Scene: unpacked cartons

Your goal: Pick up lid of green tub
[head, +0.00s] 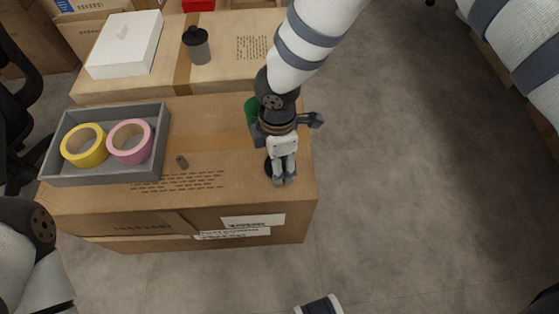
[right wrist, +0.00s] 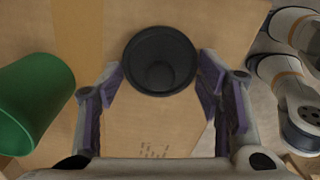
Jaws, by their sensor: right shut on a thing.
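The lid (right wrist: 160,48) is a round black disc with a raised knob in its middle. In the right wrist view it lies between the two fingers of my right gripper (right wrist: 160,77), which is shut on it. In the head view my right gripper (head: 284,180) points down at the right part of the near carton, and only a dark edge of the lid (head: 270,168) shows beside the fingers. The green tub (head: 251,109) stands behind the gripper, partly hidden by my arm; in the right wrist view the tub (right wrist: 36,100) is at left. My left gripper is not in view.
A carton behind bears a white box (head: 125,45) and a grey black-topped cup (head: 198,48). Floor is clear at right.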

